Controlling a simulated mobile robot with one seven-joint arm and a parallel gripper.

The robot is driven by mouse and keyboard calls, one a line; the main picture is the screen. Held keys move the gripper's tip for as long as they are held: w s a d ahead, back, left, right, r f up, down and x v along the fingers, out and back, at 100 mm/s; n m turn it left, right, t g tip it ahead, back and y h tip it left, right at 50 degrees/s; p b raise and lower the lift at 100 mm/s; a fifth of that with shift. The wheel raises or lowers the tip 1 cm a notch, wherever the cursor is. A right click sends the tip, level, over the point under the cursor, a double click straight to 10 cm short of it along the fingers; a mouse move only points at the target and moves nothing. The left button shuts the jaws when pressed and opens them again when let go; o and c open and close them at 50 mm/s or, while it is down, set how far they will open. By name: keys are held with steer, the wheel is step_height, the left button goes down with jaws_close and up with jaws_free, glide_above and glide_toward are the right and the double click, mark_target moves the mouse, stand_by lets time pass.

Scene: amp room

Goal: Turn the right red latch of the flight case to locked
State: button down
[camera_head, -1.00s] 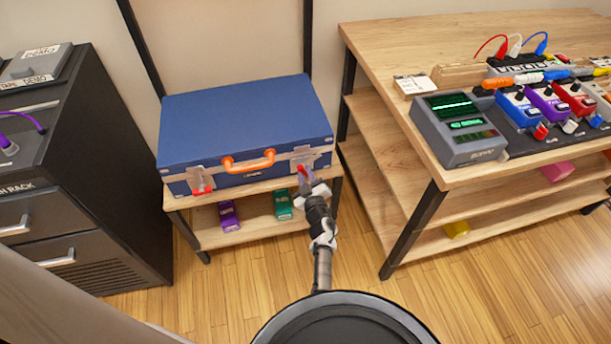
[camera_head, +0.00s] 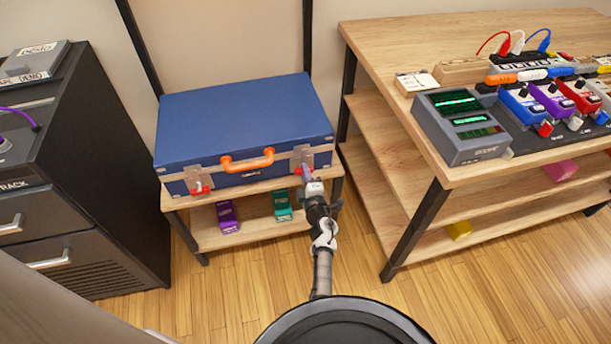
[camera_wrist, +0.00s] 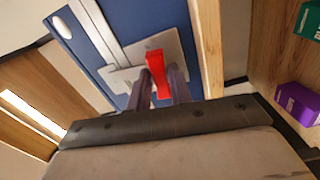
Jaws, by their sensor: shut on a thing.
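The blue flight case (camera_head: 240,118) sits closed on a low wooden stand, with an orange handle (camera_head: 247,161) on its front. Its right red latch (camera_head: 305,170) is at the front right corner, partly hidden by my gripper. In the wrist view the red latch (camera_wrist: 157,72) stands out from a grey metal plate (camera_wrist: 125,76). My gripper (camera_head: 310,182) reaches the latch; in the wrist view its two dark fingers (camera_wrist: 162,82) are shut on the latch from both sides. The left red latch (camera_head: 201,190) is on the case's front left.
A purple pedal (camera_head: 228,217) and a green pedal (camera_head: 283,205) lie on the stand's lower shelf. A wooden table (camera_head: 400,135) with a grey tester and several pedals stands to the right. A dark rack (camera_head: 85,190) stands at the left. The floor between is clear.

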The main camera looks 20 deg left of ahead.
steer(key=shift+f+n, duration=0.1)
steer(key=shift+n, duration=0.5)
steer(key=c, duration=1.3)
jaws_free()
steer(key=shift+s, duration=0.1)
steer(key=v, duration=1.3)
steer(key=shift+s+d+p, duration=0.25)
steer(key=shift+d+p, duration=0.05)
steer(key=shift+p, duration=0.05)
